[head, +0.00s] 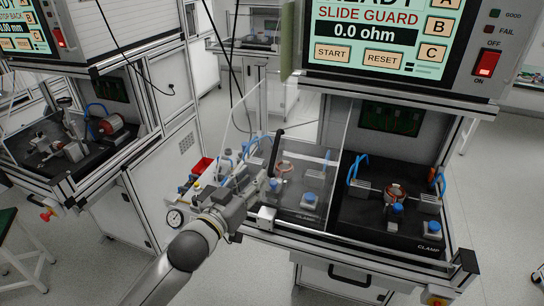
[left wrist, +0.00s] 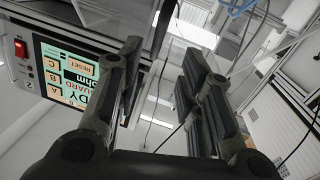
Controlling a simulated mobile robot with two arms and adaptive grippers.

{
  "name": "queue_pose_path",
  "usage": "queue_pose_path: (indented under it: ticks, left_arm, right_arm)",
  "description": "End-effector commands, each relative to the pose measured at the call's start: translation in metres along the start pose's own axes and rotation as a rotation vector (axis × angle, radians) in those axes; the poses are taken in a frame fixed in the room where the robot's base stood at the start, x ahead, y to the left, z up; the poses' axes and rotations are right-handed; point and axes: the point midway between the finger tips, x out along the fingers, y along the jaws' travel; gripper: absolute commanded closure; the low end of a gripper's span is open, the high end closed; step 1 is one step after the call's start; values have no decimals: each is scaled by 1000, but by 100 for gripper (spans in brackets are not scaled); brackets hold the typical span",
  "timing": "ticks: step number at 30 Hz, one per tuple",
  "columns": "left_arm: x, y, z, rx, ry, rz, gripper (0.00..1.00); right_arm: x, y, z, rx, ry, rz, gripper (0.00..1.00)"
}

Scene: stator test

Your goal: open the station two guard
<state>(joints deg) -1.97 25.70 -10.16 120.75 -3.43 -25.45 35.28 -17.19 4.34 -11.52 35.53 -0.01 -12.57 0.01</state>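The station two test bench stands at centre right, its screen (head: 382,32) reading "SLIDE GUARD" and "0.0 ohm". Its clear guard (head: 318,165) stands upright in front of the left fixture; the right fixture (head: 396,194) shows with no clear panel plainly in front of it. A black upright bar (head: 276,149), apparently the guard's handle, is at the guard's left part. My left gripper (head: 262,184) is just below and left of this bar. In the left wrist view its fingers (left wrist: 158,90) are apart with nothing between them. Contact with the guard cannot be told. My right gripper is not in view.
A dial gauge (head: 175,218) and a red bin (head: 203,166) are left of the bench near my left arm. Another test station (head: 90,140) stands at the left. A drawer handle (head: 349,276) is below the bench top. Grey floor lies between the stations.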

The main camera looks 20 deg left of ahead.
Motion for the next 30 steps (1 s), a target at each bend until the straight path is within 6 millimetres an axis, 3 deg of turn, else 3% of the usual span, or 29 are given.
queue_pose_path:
  ticks: [5,21,30]
  left_arm:
    - [12,0,-7,-4,18,9,65]
    - [95,1,-7,-3,14,7,65]
    - [110,2,-6,-3,15,8,65]
  right_arm:
    - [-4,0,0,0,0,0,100]
    - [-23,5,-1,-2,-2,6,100]
    - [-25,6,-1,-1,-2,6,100]
